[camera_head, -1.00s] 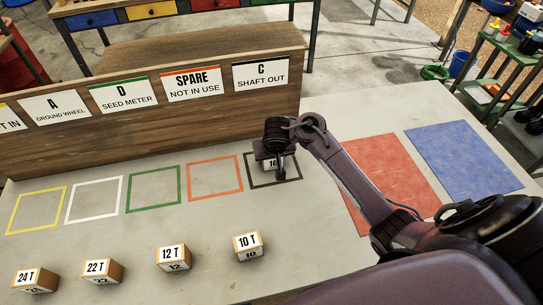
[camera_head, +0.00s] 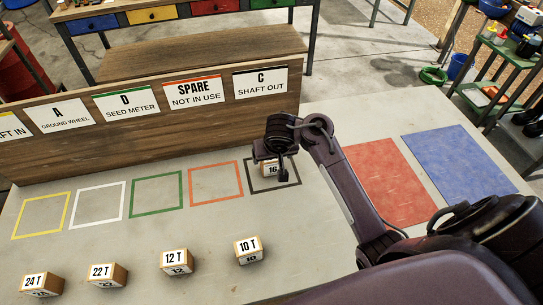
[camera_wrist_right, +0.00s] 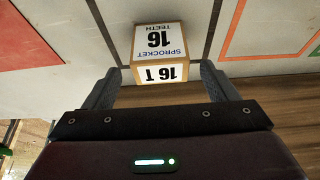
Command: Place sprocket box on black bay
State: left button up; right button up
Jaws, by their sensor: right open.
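The 16 T sprocket box (camera_head: 270,171) sits inside the black-outlined bay (camera_head: 287,187) under the sign C, SHAFT OUT. My right gripper (camera_head: 270,163) is over the box and partly hides it. In the right wrist view, the sprocket box (camera_wrist_right: 160,52) stands just ahead of the open fingers (camera_wrist_right: 160,85), with a finger toward each side of it. Whether the fingers touch the box cannot be told. The other sprocket boxes, 24 T (camera_head: 41,285), 22 T (camera_head: 107,275), 12 T (camera_head: 176,262) and 10 T (camera_head: 249,250), stand in a row nearer me. My left gripper is not in view.
Empty yellow (camera_head: 41,233), white (camera_head: 98,225), green (camera_head: 157,210) and orange (camera_head: 215,198) bays lie left of the black one. A wooden sign board (camera_head: 150,140) stands behind them. Red (camera_head: 385,185) and blue (camera_head: 457,160) mats lie clear to the right.

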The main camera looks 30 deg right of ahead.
jog(key=p+v, duration=0.1)
jog(key=v, duration=0.5)
jog(key=shift+p, duration=0.4)
jog(key=shift+s+f, duration=0.1)
